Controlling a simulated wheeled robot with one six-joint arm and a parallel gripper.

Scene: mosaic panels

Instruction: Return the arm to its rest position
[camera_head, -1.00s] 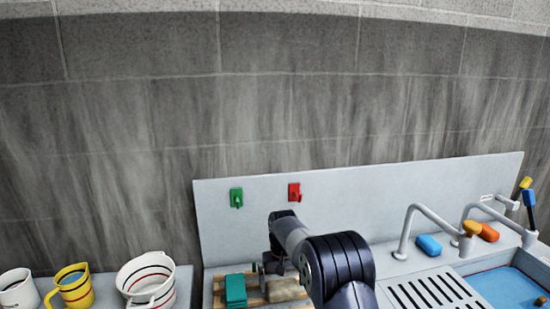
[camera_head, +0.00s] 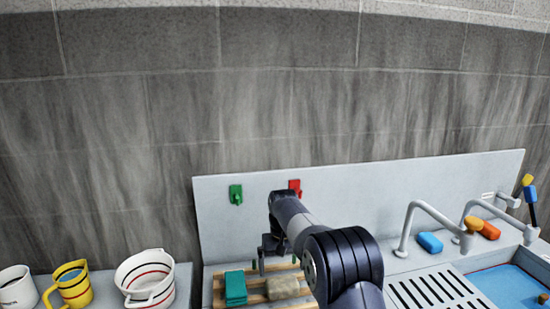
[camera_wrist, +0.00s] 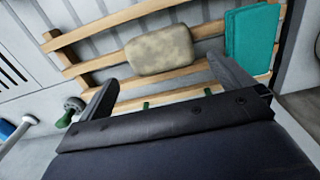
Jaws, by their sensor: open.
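My gripper (camera_head: 275,264) is raised above the wooden slatted rack in the head view, in front of the pale back panel. In the wrist view my gripper (camera_wrist: 165,88) shows two dark fingers spread wide apart with nothing held between them. Beyond the fingers lie a beige sponge-like block (camera_wrist: 160,50) and a folded teal cloth (camera_wrist: 251,45) on the rack (camera_wrist: 88,30). My arm covers part of the counter and the lower part of the red hook in the head view.
A green hook (camera_head: 236,194) and a red hook (camera_head: 295,185) are on the panel (camera_head: 370,190). Cups (camera_head: 73,286) and a striped pitcher (camera_head: 146,280) stand at left. Taps (camera_head: 432,215), a blue sponge (camera_head: 430,242), an orange sponge (camera_head: 489,231) and a sink basin (camera_head: 508,288) are at right.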

